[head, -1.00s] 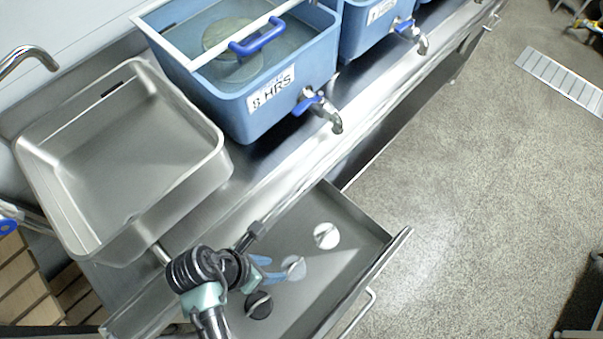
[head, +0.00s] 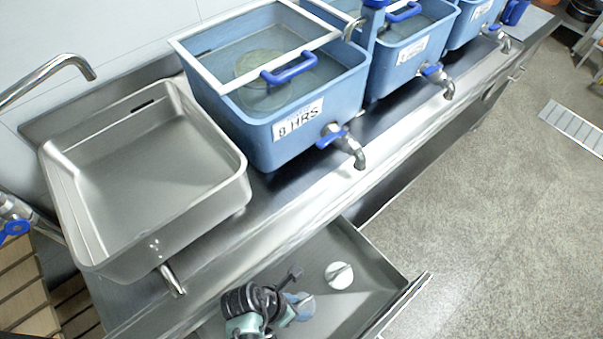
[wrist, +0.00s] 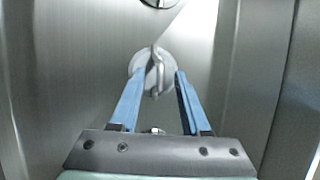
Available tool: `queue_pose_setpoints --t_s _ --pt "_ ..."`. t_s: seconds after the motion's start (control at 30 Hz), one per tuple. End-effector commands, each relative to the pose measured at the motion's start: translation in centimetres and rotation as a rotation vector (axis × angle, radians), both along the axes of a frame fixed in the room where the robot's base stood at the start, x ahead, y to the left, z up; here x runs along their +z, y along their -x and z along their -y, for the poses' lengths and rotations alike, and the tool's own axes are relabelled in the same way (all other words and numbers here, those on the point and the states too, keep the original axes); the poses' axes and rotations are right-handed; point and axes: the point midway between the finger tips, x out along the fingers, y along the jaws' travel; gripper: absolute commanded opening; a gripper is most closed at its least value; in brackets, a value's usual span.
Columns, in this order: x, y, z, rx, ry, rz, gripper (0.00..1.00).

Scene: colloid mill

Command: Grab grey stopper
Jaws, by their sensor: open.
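The grey stopper (head: 303,305) lies on the floor of the open drawer (head: 372,262), partly hidden by my gripper in the head view. In the wrist view the grey stopper (wrist: 138,64), a round disc with a raised bar handle, shows beyond my two blue fingers. My gripper (wrist: 164,76) is open, pointing down at the stopper. The handle appears between the fingertips, with the left finger overlapping the disc; I cannot tell whether they touch. In the head view my gripper (head: 292,297) is low in the drawer.
A white stopper (head: 339,276) lies beside the grey one; a stopper edge (wrist: 160,2) shows at the top of the wrist view. The drawer's front edge (head: 405,300) is at right. A steel sink (head: 215,175) and blue tubs (head: 240,110) with taps (head: 343,148) stand above.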

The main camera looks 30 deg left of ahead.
Motion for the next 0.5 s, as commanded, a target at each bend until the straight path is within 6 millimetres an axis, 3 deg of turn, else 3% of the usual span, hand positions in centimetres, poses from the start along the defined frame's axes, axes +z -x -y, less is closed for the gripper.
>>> queue_pose_setpoints --t_s 0.23,0.5 --pt "-0.12 -0.07 0.05 -0.001 0.000 0.000 0.45" --pt "-0.10 -0.05 0.04 0.000 0.000 0.000 0.00"
